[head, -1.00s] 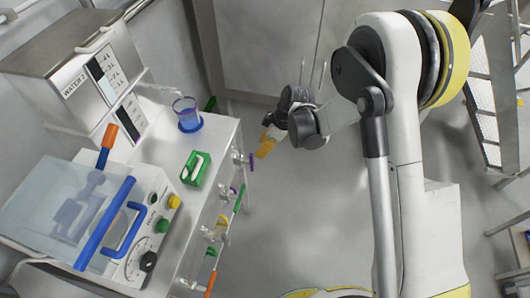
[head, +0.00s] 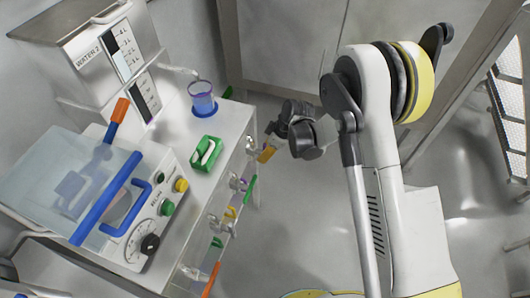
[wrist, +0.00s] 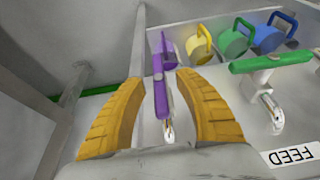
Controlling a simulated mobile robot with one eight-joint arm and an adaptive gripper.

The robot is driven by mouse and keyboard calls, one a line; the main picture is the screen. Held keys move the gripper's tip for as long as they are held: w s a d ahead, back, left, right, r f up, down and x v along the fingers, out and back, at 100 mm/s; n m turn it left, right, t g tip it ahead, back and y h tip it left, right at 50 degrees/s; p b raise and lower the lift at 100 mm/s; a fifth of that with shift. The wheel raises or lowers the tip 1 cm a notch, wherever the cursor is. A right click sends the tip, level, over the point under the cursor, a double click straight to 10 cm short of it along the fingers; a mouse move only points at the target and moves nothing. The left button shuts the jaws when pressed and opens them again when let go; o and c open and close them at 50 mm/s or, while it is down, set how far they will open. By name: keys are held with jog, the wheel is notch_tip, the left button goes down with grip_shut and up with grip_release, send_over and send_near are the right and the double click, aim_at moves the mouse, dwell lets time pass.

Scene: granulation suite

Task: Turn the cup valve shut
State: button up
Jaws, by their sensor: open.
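A purple valve lever (wrist: 160,88) stands between my gripper's two yellow fingers in the wrist view, with a pale metal spout below it. No label on it shows, so I cannot tell from lettering that it is the cup valve. My gripper (wrist: 161,72) is open, a finger on each side of the lever; I cannot see clear contact. In the head view my gripper (head: 267,154) is at the bench's front edge, near the far end of the valve row.
A green lever (wrist: 270,60) with its own spout is close on the right, above a FEED label (wrist: 292,157). Yellow, green and blue looped pieces (wrist: 235,40) are behind it. The floor to the right is open.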

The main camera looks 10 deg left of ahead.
grip_shut()
jog(key=shift+w+g, duration=0.1)
jog(key=shift+g, duration=0.6)
jog(key=m+g, duration=0.1)
jog(key=g, duration=0.1)
jog(key=shift+w+f+g, duration=0.1)
jog(key=shift+w+g, duration=0.05)
jog(key=shift+g, duration=0.15)
jog(key=shift+m+g+y, duration=0.3)
jog(key=shift+g+y, duration=0.1)
jog(key=shift+g, duration=1.1)
grip_release()
